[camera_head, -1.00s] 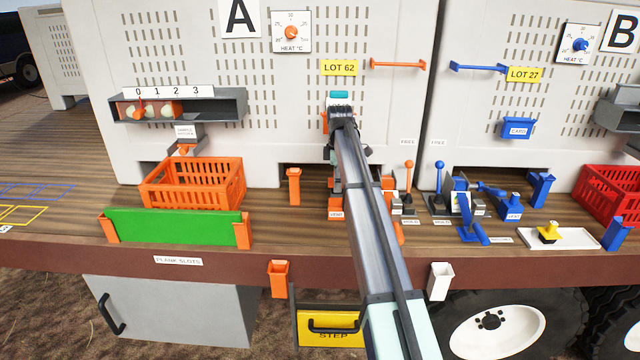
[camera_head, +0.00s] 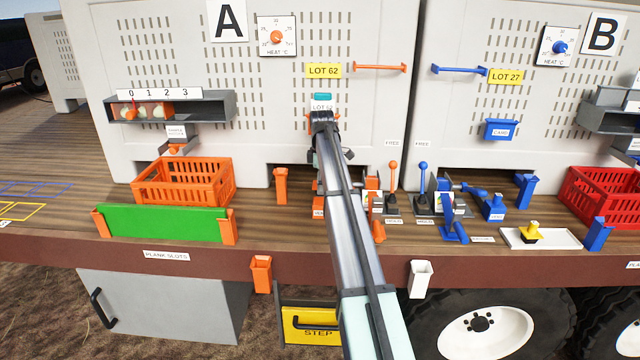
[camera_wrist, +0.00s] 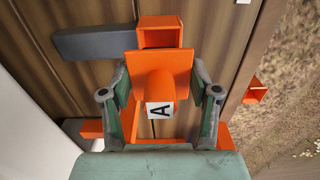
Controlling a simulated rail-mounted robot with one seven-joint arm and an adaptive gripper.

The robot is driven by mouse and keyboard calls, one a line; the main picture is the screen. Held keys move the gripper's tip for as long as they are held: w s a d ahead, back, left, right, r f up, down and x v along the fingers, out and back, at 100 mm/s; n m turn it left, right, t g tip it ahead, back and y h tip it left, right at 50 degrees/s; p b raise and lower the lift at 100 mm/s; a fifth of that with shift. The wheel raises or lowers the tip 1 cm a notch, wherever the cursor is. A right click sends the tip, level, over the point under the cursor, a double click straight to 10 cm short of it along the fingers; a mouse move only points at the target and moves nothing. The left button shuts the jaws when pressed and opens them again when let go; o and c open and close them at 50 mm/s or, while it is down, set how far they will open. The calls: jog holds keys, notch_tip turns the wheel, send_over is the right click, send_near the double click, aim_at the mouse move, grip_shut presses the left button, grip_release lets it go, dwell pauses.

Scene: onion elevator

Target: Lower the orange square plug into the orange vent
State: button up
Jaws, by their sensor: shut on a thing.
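My gripper (camera_wrist: 162,105) is shut on the orange square plug (camera_wrist: 160,78), one finger on each side. The plug has a round grip and a white tag with a black A. An orange square-mouthed box (camera_wrist: 144,38), seemingly the orange vent, is just beyond the plug's edge in the wrist view. The plug overlaps part of it, so I cannot tell whether they touch. In the head view my gripper (camera_head: 324,122) is at panel A, above the deck. My arm hides most of the vent area; a strip of orange (camera_head: 318,202) shows beside it.
A dark grey block (camera_wrist: 95,42) adjoins the box. An orange post (camera_head: 281,186) and orange crate (camera_head: 185,181) stand left of my arm. An orange-knobbed lever (camera_head: 393,185) stands close to its right.

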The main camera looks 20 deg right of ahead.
jog(key=shift+f+b, duration=0.9)
jog(key=shift+f, duration=1.9)
jog(key=o, duration=1.2)
